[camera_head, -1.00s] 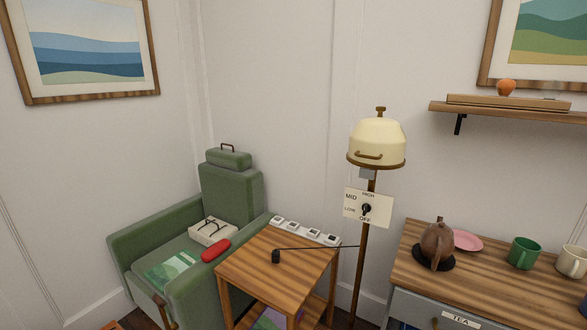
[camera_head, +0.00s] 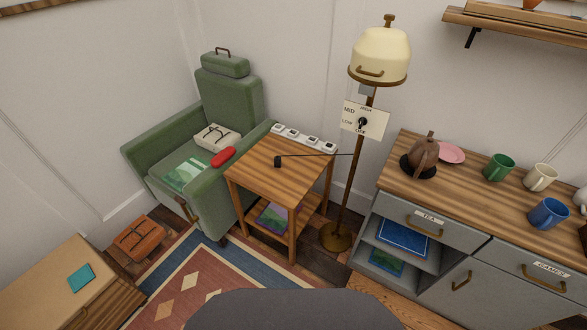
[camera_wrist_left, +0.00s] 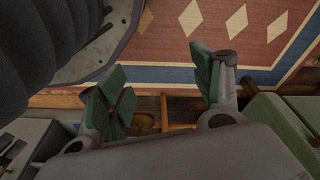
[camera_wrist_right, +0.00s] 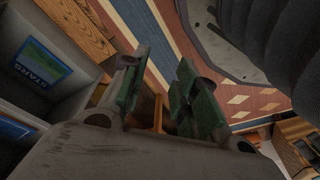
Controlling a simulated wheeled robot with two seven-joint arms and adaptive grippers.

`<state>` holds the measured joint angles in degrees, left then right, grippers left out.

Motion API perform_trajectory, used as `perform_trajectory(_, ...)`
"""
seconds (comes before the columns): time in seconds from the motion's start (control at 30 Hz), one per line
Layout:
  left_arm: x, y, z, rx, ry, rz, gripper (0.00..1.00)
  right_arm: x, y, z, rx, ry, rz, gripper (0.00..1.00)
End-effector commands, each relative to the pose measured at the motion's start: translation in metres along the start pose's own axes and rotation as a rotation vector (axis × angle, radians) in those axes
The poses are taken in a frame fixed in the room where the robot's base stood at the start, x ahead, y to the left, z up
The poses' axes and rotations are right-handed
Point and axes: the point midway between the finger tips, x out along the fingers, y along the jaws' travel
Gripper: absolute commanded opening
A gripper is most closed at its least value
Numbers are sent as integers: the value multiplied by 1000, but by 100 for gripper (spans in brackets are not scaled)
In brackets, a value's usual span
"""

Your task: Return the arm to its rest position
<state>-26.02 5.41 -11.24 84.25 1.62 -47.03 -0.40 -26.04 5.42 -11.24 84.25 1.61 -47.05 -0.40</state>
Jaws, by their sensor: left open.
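Neither arm shows in the head view. In the left wrist view my left gripper (camera_wrist_left: 160,85) is open, its two green-padded fingers spread wide with nothing held between them. The patterned rug (camera_wrist_left: 215,30) lies beyond its fingertips. In the right wrist view my right gripper (camera_wrist_right: 160,80) is open and empty, its fingers apart by a smaller gap. The grey cabinet's open shelf with blue books (camera_wrist_right: 40,62) shows at the left of that view. Both grippers are clear of any object.
A green armchair (camera_head: 228,97) and a wooden side table (camera_head: 262,168) stand ahead, with a floor lamp (camera_head: 380,55) beside them. A grey cabinet (camera_head: 485,225) with a teapot (camera_head: 424,155) and mugs is at right. A low wooden chest (camera_head: 45,285) is at front left. The rug (camera_head: 190,275) has open floor room.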

Motion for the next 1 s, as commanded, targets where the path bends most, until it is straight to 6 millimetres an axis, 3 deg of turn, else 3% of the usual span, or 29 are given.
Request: perform_trajectory(1.0,-13,-14,101,4,-56,-26,66,-13,14,100,-4,-56,26,30)
